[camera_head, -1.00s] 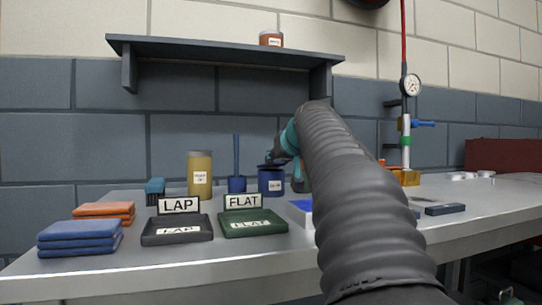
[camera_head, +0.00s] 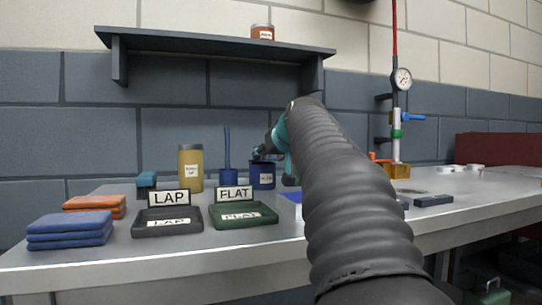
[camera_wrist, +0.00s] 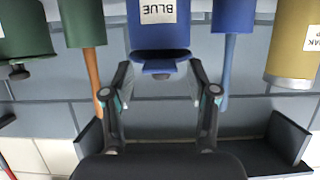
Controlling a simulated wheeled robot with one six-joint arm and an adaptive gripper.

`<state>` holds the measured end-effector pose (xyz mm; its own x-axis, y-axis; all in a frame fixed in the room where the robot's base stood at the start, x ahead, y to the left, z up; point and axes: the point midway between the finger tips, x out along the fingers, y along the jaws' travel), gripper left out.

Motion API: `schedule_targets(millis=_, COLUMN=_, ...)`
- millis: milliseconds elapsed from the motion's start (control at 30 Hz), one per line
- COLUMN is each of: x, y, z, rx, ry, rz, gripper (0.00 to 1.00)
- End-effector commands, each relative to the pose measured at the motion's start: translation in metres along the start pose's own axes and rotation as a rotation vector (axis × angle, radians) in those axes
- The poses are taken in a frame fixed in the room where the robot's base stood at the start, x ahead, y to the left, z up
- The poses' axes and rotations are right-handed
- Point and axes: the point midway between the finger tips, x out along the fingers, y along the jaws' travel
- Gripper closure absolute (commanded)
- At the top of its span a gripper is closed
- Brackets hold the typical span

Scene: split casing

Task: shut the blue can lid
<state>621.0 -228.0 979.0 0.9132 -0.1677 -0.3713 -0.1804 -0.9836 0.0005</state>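The blue can (camera_head: 263,178) stands upright on the bench toward the back, left of my arm. In the wrist view, which is upside down, the can (camera_wrist: 158,36) shows a white BLUE label. Its blue lid (camera_wrist: 158,66) is at the can's top, with a small dark tab at its edge. I cannot tell how far the lid is tilted. My gripper (camera_wrist: 160,88) is open and empty, its fingers apart on either side of the lid's near edge. In the head view my gripper (camera_head: 261,153) is small and dark just above the can's top.
A yellow can (camera_head: 190,170) and a blue brush-like tool (camera_head: 227,165) stand left of the blue can. LAP (camera_head: 165,223) and FLAT (camera_head: 243,216) trays lie in front. Blue cloths (camera_head: 70,230) are front left. A shelf (camera_head: 215,43) hangs above.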

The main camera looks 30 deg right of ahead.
Motion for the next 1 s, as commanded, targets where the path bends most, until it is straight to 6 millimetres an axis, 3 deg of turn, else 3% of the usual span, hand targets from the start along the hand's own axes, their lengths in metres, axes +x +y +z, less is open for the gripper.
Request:
schedule_targets(millis=233, x=-0.013, y=0.001, z=-0.001, rx=0.001, ry=0.003, rz=0.002, gripper=0.42)
schedule_targets(millis=700, x=-0.099, y=0.002, z=0.000, rx=0.001, ry=0.002, rz=0.005, gripper=0.42)
schedule_targets(millis=1000, x=-0.120, y=0.002, z=0.000, rx=0.002, ry=0.000, rz=0.003, gripper=0.42)
